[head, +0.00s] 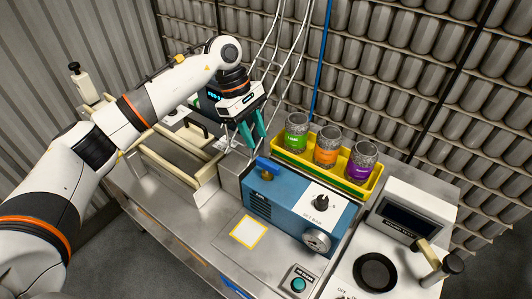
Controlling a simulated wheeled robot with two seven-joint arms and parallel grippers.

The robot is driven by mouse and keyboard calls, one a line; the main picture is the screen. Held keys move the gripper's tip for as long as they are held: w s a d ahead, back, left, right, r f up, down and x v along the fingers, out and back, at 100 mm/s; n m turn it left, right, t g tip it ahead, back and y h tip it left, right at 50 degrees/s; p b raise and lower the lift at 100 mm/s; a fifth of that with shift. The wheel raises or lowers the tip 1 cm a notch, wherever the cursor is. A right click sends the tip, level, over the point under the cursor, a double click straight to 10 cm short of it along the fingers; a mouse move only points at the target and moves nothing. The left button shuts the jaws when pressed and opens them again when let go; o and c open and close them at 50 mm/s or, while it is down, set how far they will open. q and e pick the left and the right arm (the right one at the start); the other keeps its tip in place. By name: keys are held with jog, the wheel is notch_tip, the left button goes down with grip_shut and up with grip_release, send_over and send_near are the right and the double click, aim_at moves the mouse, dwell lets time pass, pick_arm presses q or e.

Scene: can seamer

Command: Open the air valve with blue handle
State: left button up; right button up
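The air valve has a blue handle (268,164) above a small brass-coloured body (266,176). It sits on the back left part of the top of a blue box (270,205), which carries a knob (321,202) and a round gauge (317,241). My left gripper (260,143) reaches in from the upper left with teal fingers pointing down. The fingers are apart with nothing seen between them. They are just behind and above the blue handle, and seem not to touch it. My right gripper is not in view.
A yellow tray (311,177) with three labelled cans stands right behind the blue box. Beige rails (165,160) are on the left. A machine with a black disc (375,272) is at the right. White hoses hang near my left gripper. A teal button (298,284) is in front.

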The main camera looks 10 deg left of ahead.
aim_at(267, 162)
pick_arm(q)
jog(key=p+x, duration=0.3)
jog(key=x, duration=0.4)
jog(key=shift+w+d+f, duration=0.1)
jog(key=shift+d+f, duration=0.2)
jog(key=shift+f, duration=0.45)
grip_shut()
